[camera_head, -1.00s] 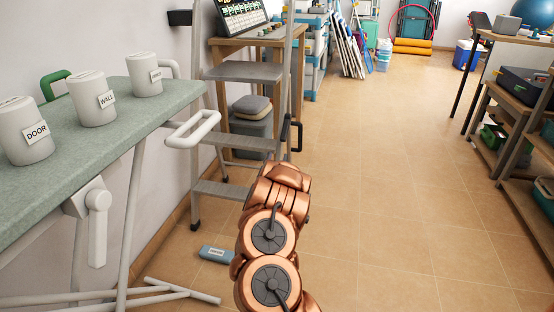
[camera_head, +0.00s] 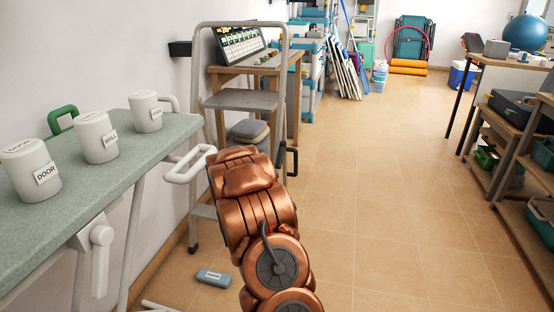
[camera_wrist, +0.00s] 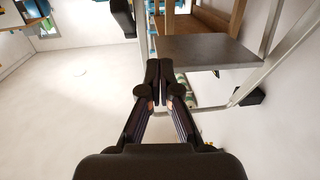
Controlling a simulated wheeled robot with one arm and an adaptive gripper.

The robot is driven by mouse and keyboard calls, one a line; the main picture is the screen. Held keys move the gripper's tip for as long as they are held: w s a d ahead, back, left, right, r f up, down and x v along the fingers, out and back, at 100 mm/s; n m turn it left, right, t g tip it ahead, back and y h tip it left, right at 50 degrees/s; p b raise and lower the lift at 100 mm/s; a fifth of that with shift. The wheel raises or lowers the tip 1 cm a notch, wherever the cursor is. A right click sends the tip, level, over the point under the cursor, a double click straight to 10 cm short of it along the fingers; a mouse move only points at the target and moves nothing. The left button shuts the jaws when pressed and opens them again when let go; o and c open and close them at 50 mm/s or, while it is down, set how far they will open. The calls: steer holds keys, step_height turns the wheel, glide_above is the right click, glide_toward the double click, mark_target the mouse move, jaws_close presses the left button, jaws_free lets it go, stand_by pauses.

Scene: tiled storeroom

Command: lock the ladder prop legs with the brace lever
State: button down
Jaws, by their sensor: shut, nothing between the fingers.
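The ladder (camera_head: 240,99) has grey steps and a pale metal frame and stands upright by the left wall. A black handle (camera_head: 292,160), likely the brace lever, sticks out at its right side. My copper arm hides part of the lower ladder in the head view. In the wrist view my gripper (camera_wrist: 160,68) is shut and empty, in front of a grey ladder step (camera_wrist: 205,50) and the metal frame. A black piece (camera_wrist: 122,18) shows at the top of that view; I cannot tell whether it is the lever.
A green-topped table (camera_head: 130,170) with labelled white canisters (camera_head: 97,137) stands at left. A white loop handle (camera_head: 190,168) juts out between table and ladder. A blue-grey labelled block (camera_head: 213,278) lies on the floor. Shelves (camera_head: 505,150) stand at right; the tiled middle floor is clear.

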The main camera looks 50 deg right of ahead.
steer(key=s+a+r+g+p, duration=0.1)
steer(key=s+r+g+p, duration=0.1)
steer(key=s+r, duration=0.2)
steer(key=m+y, duration=0.1)
glide_toward(279, 159)
steer(key=w+d+r, duration=0.1)
steer(key=d+r, duration=0.2)
steer(key=d+f, duration=0.1)
steer(key=w+d+f, duration=0.1)
steer(key=f, duration=0.1)
steer(key=shift+w+b, duration=0.1)
steer(key=shift+b, duration=0.3)
steer(key=shift+w+d+f, duration=0.15)
steer(key=shift+d+f, duration=0.2)
steer(key=shift+f, duration=0.15)
steer(key=shift+w+f, duration=0.1)
